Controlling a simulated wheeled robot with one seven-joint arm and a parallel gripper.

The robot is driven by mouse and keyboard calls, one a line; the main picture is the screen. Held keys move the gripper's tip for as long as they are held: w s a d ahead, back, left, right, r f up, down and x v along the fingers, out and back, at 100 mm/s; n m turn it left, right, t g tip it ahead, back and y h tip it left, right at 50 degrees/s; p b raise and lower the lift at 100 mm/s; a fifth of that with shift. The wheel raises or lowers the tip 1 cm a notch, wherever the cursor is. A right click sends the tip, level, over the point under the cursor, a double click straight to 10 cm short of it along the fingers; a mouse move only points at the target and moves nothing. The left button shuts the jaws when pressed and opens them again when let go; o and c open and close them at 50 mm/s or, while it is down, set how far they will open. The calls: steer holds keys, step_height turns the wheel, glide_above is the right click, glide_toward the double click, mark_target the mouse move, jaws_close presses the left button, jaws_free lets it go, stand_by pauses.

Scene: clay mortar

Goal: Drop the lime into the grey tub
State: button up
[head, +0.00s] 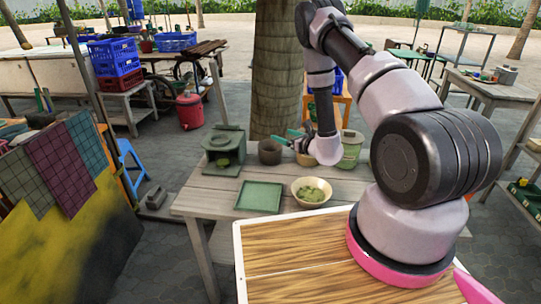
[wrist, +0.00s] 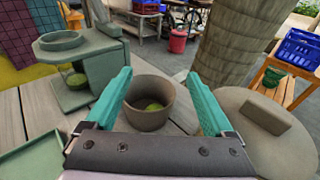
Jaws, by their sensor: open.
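The grey tub (head: 270,153) is a small brownish-grey pot near the back edge of the wooden table. It stands upright between my fingers in the wrist view (wrist: 150,118). A green rounded thing that looks like the lime (wrist: 153,105) lies inside the tub, low down; the tub wall hides it in the head view. My gripper (head: 288,137) is open and empty, its teal fingers above and around the tub's mouth. In the wrist view the gripper (wrist: 158,75) has one finger on each side of the tub; I cannot tell whether either touches it.
A green stand (head: 223,150) with another green thing (wrist: 75,80) in its opening is left of the tub. A flat green tray (head: 258,197) and a cream bowl (head: 311,192) with green contents are nearer. A green pot (head: 350,150) and a lidded vessel (wrist: 265,135) are to the right.

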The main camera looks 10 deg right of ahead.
steer(key=v, duration=0.4)
steer(key=shift+s, duration=0.1)
steer(key=shift+r, duration=0.1)
steer(key=s+a+r+n+g+y, duration=0.1)
steer(key=a+r+n+g+y, duration=0.15)
steer(key=a+r, duration=0.4)
steer(key=s+a+r+n+g+y, duration=0.1)
steer(key=a+r+n+g+y, duration=0.2)
steer(key=r, duration=0.7)
steer(key=s+a+r+n+g+y, duration=0.1)
steer(key=s+a+r+n+g, duration=0.15)
steer(key=s+r+n, duration=0.3)
steer(key=s+a+r+n+g+y, duration=0.1)
steer(key=s+a+r+n+g, duration=0.1)
steer(key=s+r+n+g, duration=0.4)
steer(key=s+d+r+n+h, duration=0.2)
steer(key=s+r+n+h, duration=0.1)
steer(key=s, duration=0.3)
steer(key=s+d+r+n+h, duration=0.2)
steer(key=s+r+h, duration=0.15)
steer(key=s, duration=0.25)
steer(key=s+d+r+n+t+h, duration=0.4)
steer(key=s+d+r+t+h, duration=0.1)
steer(key=d, duration=0.6)
steer(key=shift+r+t+h, duration=0.7)
steer(key=shift+r+t, duration=0.05)
steer(key=shift+t, duration=0.15)
